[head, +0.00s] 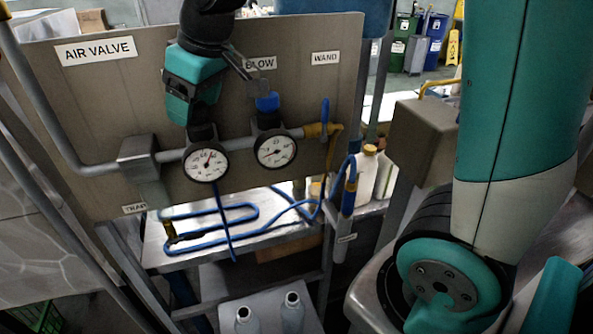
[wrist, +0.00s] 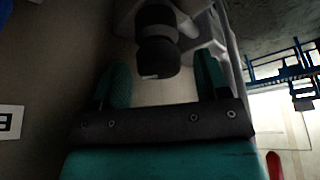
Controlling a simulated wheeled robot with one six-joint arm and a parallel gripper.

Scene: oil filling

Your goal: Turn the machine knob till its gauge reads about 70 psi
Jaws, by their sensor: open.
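The machine knob is a black cylinder (head: 201,132) on the pipe at the air valve panel, just above the left round gauge (head: 206,162). The gauge has a white face and black rim; its needle points roughly upward, but the numbers are too small to read. My gripper (head: 194,112), teal and black, comes down from above over the knob. In the wrist view, the two teal fingers of my gripper (wrist: 163,80) are apart, with the black knob (wrist: 157,50) between or just beyond their tips. I cannot tell whether either finger touches it. My gripper partly hides the knob.
A second gauge (head: 276,150) with a blue knob (head: 267,102) sits close on the right, beside a blue-handled valve (head: 325,118). A grey pipe (head: 100,170) runs along the panel (head: 100,90). A blue hose (head: 245,212) lies below. Bottles (head: 292,312) stand lower down.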

